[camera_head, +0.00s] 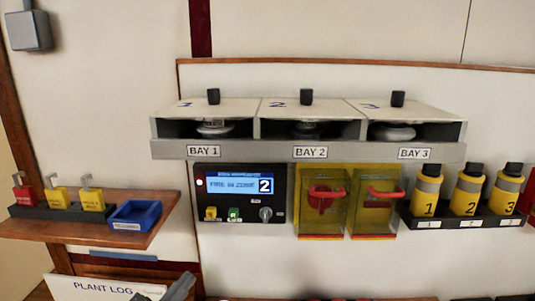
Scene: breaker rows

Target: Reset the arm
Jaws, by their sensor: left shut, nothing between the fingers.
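My left gripper (176,288) shows at the bottom edge, left of centre, in front of the plant log (95,289). It is shut with nothing in it, and its arm is mostly out of the frame. It is apart from the panel and shelves above. My right gripper does not show. The dark control panel (240,213) has a lit blue screen (240,184) that seems to read "FIRE IN ZONE 2", and a red light at its left.
Three lidded bays (311,147) line the wall. Two yellow boxes with red handles (321,203) hang beside the panel. Yellow numbered bottles (467,195) stand in a rack at right. A left wooden shelf (100,229) holds padlocks (57,198) and a blue tray (136,214).

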